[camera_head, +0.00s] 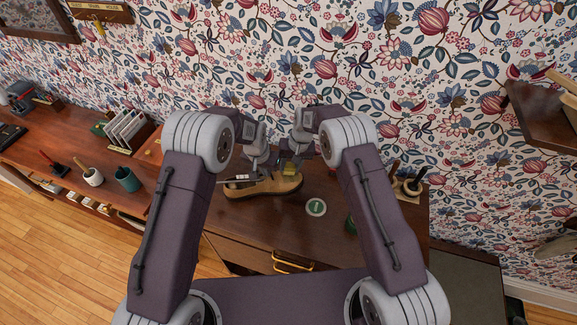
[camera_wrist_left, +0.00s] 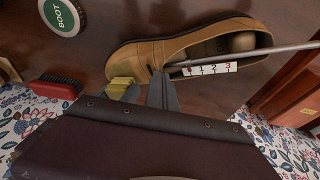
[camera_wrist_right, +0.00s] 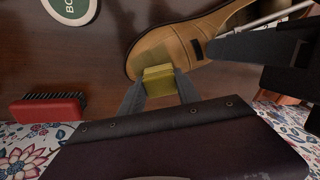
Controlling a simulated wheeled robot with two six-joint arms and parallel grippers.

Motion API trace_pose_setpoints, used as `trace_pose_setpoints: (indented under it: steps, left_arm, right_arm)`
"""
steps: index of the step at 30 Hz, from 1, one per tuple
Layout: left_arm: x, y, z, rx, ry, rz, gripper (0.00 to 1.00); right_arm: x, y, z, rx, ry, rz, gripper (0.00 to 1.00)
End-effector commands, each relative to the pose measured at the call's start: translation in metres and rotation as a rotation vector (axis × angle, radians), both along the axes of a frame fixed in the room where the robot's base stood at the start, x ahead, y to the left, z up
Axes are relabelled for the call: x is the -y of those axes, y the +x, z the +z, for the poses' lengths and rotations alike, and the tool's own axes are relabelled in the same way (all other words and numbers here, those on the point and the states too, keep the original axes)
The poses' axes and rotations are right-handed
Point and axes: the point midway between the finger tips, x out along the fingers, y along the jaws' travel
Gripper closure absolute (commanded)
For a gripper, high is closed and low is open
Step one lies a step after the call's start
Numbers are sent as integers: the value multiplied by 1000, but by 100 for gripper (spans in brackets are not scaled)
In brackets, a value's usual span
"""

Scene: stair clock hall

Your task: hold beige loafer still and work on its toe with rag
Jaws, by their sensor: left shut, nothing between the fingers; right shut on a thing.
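The beige loafer (camera_head: 262,188) lies on the wooden bench top, its toe pointing right in the head view. My left gripper (camera_head: 257,172) is shut and empty at the shoe's upper; in the left wrist view its fingertips (camera_wrist_left: 163,88) are by the front of the shoe opening. My right gripper (camera_head: 291,165) is shut on a yellow rag (camera_wrist_right: 158,80), which is at the toe. A dull, darker patch (camera_wrist_right: 150,57) shows on the toe beside the rag. Whether the rag presses on the leather, I cannot tell.
A thin grey rod (camera_wrist_left: 275,53) and a white number tag (camera_wrist_left: 204,69) lie across the loafer's opening. A round green BOOT disc (camera_head: 316,207) and a red brush (camera_wrist_right: 48,108) are near the toe. A green cup (camera_head: 127,180) stands further left.

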Motion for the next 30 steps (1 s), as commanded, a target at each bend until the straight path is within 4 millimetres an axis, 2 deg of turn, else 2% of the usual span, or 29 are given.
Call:
trace_pose_setpoints:
  steps: [1, 5, 30]
  left_arm:
    - [-1, -5, -6, -16, 5, 0, 100]
    - [-1, -5, -6, -16, 5, 0, 100]
    - [-1, -5, -6, -16, 4, 0, 100]
  right_arm:
    - [2, 1, -2, 0, 0, -2, 93]
    - [3, 1, -2, 0, 0, 0, 93]
    - [-24, -6, 1, -4, 1, 3, 93]
